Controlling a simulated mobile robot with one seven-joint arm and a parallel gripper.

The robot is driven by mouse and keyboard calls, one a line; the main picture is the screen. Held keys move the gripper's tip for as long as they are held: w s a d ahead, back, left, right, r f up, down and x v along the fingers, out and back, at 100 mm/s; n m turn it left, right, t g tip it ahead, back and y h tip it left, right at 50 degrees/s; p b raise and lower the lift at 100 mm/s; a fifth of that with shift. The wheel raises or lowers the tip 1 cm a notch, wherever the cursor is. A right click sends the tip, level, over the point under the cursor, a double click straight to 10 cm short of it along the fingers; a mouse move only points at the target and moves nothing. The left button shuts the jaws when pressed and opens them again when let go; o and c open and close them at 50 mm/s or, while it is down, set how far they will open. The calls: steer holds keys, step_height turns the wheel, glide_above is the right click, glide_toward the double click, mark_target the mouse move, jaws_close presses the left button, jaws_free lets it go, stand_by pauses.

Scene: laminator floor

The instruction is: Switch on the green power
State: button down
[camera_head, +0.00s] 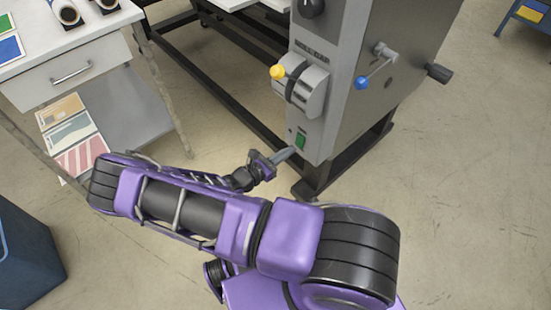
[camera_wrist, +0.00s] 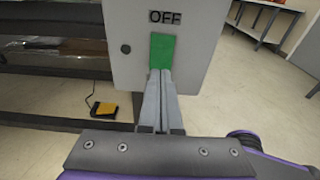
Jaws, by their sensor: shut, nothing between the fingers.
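The green power switch (camera_head: 301,141) sits low on the front of the grey laminator (camera_head: 327,115).
A yellow-knobbed lever (camera_head: 278,72) and a blue-knobbed crank (camera_head: 362,83) are on the laminator. A white table with a drawer (camera_head: 70,72) stands at left, a dark blue bin (camera_head: 25,262) below it. A yellow-black pedal (camera_wrist: 104,109) lies on the floor.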

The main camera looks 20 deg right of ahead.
steer(key=shift+x, duration=0.8)
steer(key=shift+w+d+f, duration=0.1)
steer(key=shift+w+d, duration=0.05)
steer(key=shift+d, duration=0.05)
steer(key=s+a+f, duration=0.1)
steer(key=s+a, duration=0.1)
steer(key=a, duration=0.4)
steer(key=s+a+b, duration=0.1)
steer(key=s+a, duration=0.1)
steer(key=a, duration=0.5)
steer(key=shift+s+f, duration=0.4)
